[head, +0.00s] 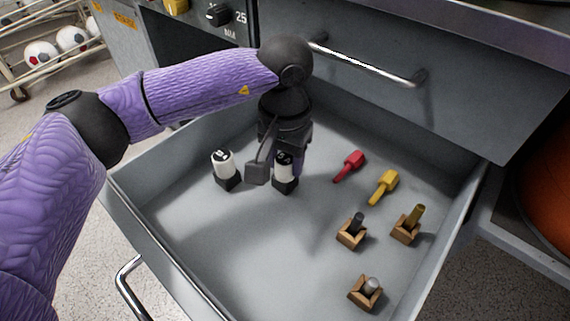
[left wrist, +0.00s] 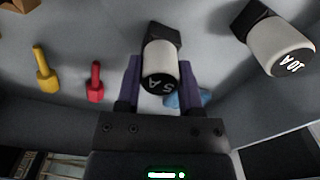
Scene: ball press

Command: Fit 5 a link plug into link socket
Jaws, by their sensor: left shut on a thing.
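My left gripper (head: 288,155) reaches down into the open drawer and is shut on a white cylinder with a black top, the 5 A link plug (head: 284,170). In the left wrist view, the plug (left wrist: 160,68) sits between the fingers, its "5 A" marking facing the camera. A black block (head: 286,186) is at its lower end; I cannot tell whether it is part of the plug or a separate socket. A similar white piece (head: 223,164), marked "10 A" in the left wrist view (left wrist: 278,47), stands to the left on its own black block. My right gripper is not in view.
A red peg (head: 350,164) and a yellow peg (head: 384,186) lie to the right. Three wooden blocks (head: 351,238) with upright pins stand at the drawer's right. A blue thing (left wrist: 187,99) is partly hidden behind a finger. The drawer's front-left floor is clear.

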